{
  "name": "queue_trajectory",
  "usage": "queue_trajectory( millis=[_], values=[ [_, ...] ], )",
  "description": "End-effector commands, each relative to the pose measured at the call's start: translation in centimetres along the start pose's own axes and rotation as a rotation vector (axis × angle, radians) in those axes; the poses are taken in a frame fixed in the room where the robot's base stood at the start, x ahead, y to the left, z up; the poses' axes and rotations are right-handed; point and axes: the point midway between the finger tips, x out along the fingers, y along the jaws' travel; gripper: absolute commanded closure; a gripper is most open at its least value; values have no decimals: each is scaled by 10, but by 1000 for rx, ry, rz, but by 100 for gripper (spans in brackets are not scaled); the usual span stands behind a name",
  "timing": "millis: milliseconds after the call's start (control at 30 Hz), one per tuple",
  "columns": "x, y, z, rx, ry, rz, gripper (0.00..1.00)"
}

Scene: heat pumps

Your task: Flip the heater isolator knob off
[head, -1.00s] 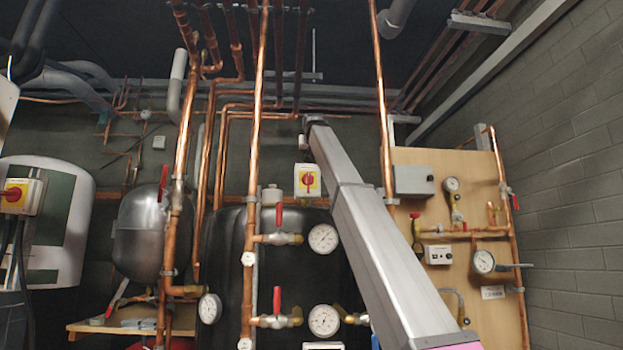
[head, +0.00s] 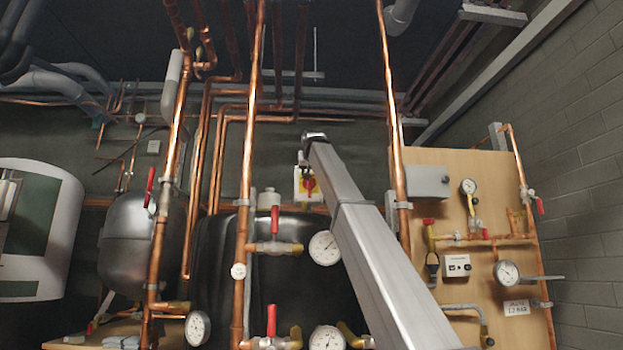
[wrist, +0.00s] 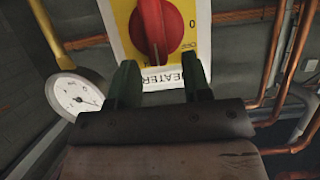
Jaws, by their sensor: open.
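The heater isolator is a white box with a yellow plate (wrist: 202,42) and a round red knob (wrist: 157,27) with a raised grip. Its HEATER label (wrist: 170,82) appears upside down in the wrist view. My gripper (wrist: 161,78) is open and empty, with its two dark green fingers apart just short of the knob, over the label edge. The knob lies ahead of the gap, and no contact shows. In the head view, the red knob (head: 310,186) is partly hidden behind my arm's end, and the finger gap is not clear.
A dial gauge (wrist: 75,95) is left of my fingers in the wrist view. Copper pipes (wrist: 285,60) run at right. In the head view, a black tank (head: 215,260) stands below the isolator, and a wooden panel (head: 440,165) with gauges and valves stands at right.

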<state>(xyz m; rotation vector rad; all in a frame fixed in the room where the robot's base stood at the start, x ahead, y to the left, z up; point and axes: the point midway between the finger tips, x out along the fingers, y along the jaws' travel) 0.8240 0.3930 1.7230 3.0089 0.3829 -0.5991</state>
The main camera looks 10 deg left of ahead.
Motion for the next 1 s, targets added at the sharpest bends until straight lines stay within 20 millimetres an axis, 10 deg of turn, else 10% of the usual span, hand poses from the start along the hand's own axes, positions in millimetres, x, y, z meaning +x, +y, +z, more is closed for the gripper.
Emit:
queue_trajectory(
  millis=[367, 533, 1000],
  values=[
    [5, -4, 4, 0, 1, -1, 55],
    [5, -4, 4, 0, 0, -1, 100],
    [5, -6, 4, -67, 0, 27, 100]
  ],
)
